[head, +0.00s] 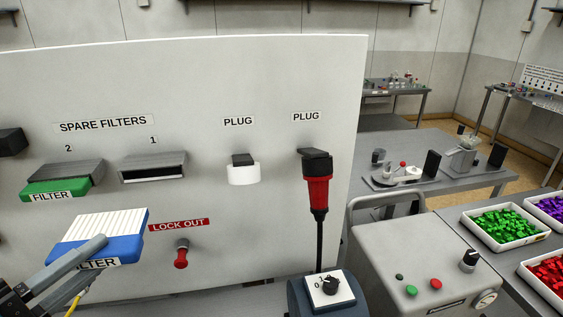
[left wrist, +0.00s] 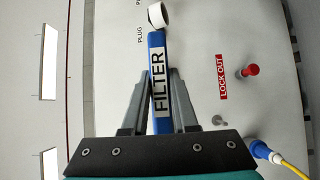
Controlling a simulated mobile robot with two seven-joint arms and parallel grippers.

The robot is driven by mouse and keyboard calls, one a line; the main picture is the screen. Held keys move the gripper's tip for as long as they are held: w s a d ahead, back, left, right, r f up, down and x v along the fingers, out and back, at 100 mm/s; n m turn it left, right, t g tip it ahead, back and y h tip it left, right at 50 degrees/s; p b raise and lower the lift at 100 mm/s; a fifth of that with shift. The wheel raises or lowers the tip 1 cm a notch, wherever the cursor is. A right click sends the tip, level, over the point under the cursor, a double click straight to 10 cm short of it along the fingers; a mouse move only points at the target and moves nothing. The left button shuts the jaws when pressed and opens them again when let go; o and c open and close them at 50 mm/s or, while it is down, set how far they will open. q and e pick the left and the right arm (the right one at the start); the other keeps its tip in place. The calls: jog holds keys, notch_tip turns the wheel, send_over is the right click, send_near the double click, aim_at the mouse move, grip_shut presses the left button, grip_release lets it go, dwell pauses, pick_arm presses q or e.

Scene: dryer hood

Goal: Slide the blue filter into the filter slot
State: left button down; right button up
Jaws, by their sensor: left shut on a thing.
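The blue filter (head: 128,246) has a white ribbed top and a FILTER label. My left gripper (head: 86,260) is shut on it and holds it in front of the panel, below the spare filter slots. In the left wrist view the blue filter (left wrist: 158,125) stands between the two fingers of my left gripper (left wrist: 160,88). The slot marked 1 (head: 153,172) looks empty and dark inside. The slot marked 2 (head: 64,172) holds a green filter (head: 55,188). The blue filter is apart from both slots in the head view. My right gripper is not in view.
The white panel (head: 220,80) carries a red lock-out knob (head: 181,256), a white plug socket (head: 243,173) and a red plug (head: 317,190) with a black cable. A grey control box (head: 430,262) and trays of colored pieces (head: 506,228) stand at right.

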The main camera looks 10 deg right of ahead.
pick_arm(q)
jog(key=shift+s+a, duration=0.4)
jog(key=shift+s, duration=0.45)
